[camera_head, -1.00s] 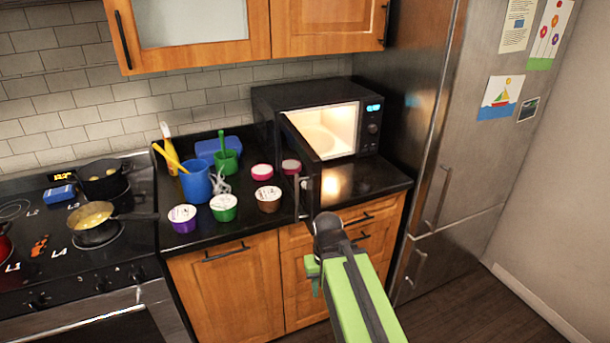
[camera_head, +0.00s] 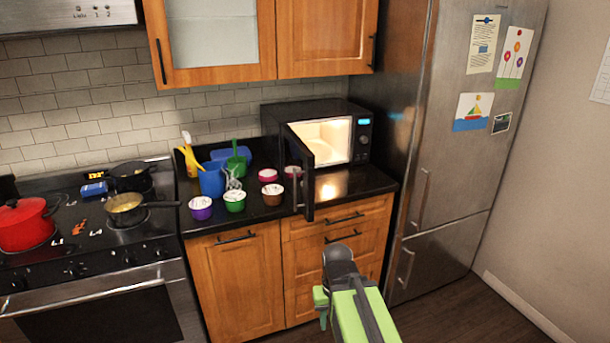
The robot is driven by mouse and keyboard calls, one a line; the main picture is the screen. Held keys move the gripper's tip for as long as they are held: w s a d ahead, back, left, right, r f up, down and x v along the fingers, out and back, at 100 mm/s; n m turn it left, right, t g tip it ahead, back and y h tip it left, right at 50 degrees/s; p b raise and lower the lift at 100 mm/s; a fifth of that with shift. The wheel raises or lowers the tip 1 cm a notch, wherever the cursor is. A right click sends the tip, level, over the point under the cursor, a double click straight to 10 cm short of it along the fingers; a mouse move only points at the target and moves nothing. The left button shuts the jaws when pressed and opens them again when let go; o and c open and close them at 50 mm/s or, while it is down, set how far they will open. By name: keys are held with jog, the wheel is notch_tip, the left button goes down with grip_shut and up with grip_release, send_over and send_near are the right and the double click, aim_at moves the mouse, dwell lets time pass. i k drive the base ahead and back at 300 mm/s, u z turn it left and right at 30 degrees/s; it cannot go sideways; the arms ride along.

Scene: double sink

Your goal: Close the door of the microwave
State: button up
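The black microwave (camera_head: 320,108) stands on the dark counter at the back right, beside the fridge. Its lit inside shows. Its door (camera_head: 302,172) is open and swung out toward me, seen nearly edge-on, with a vertical handle on its left side. My arm, green and grey, reaches in from the bottom of the picture. My gripper (camera_head: 321,298) is low in front of the drawers, below and apart from the door. Its fingers are mostly hidden by the arm, so whether it is open or shut is unclear.
Several tubs, a blue cup (camera_head: 212,180) and a green cup (camera_head: 236,163) with utensils stand left of the door. A stove (camera_head: 85,250) with a red pot (camera_head: 25,224) is at the left. The steel fridge (camera_head: 450,150) is at the right. The counter right of the door is clear.

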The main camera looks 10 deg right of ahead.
aim_at(299, 163)
jog(key=u, duration=0.15)
jog(key=i, duration=0.95)
jog(key=u, duration=4.9)
jog(key=i, duration=0.1)
jog(key=z, duration=3.25)
jog(key=i, duration=0.4)
jog(key=u, duration=0.4)
jog(key=k, duration=0.9)
jog(key=z, duration=0.15)
jog(key=i, duration=0.85)
jog(key=u, duration=0.05)
